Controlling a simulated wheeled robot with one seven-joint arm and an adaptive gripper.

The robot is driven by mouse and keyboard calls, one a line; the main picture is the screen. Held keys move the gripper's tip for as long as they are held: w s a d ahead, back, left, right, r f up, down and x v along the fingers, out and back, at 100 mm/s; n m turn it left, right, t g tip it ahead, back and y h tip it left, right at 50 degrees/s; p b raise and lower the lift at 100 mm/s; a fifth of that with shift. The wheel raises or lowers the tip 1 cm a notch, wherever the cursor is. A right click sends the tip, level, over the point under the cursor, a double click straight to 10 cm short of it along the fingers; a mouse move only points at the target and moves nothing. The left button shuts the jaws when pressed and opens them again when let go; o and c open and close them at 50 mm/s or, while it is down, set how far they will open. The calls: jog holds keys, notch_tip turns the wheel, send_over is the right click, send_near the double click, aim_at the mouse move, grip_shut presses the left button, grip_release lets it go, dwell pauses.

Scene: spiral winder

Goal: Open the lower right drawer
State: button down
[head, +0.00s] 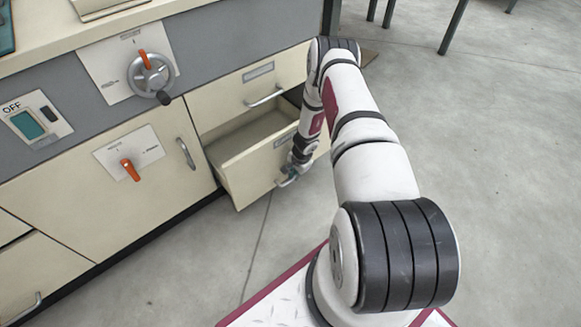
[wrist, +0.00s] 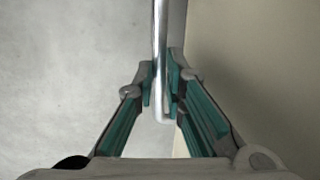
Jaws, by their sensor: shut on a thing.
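The lower right drawer (head: 250,167) of the cream cabinet stands partly out, and its empty-looking inside shows in the head view. My gripper (head: 288,178) is at the front of this drawer, low on its right side. In the wrist view my gripper (wrist: 160,90) has its teal finger pads on both sides of the drawer's metal bar handle (wrist: 160,45), shut on it near the handle's end. The drawer front (wrist: 250,70) fills the right of the wrist view. In the head view my arm and gripper hide most of the handle.
The upper right drawer (head: 250,90) is shut above. To the left are a cabinet door (head: 90,205) with an orange-handled switch (head: 130,168), and a grey rotary crank (head: 150,77). Open concrete floor (head: 500,170) lies to the right.

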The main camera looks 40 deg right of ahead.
jog(key=s+p, duration=0.4)
jog(key=s, duration=0.7)
jog(key=shift+s+d, duration=0.25)
jog(key=shift+s, duration=0.15)
jog(key=c, duration=1.7)
grip_release()
jog(key=shift+o, duration=0.2)
notch_tip(320, 180, up, 12)
jog(key=s, duration=0.2)
jog(key=shift+s+f, duration=0.1)
jog(key=shift+f, duration=0.05)
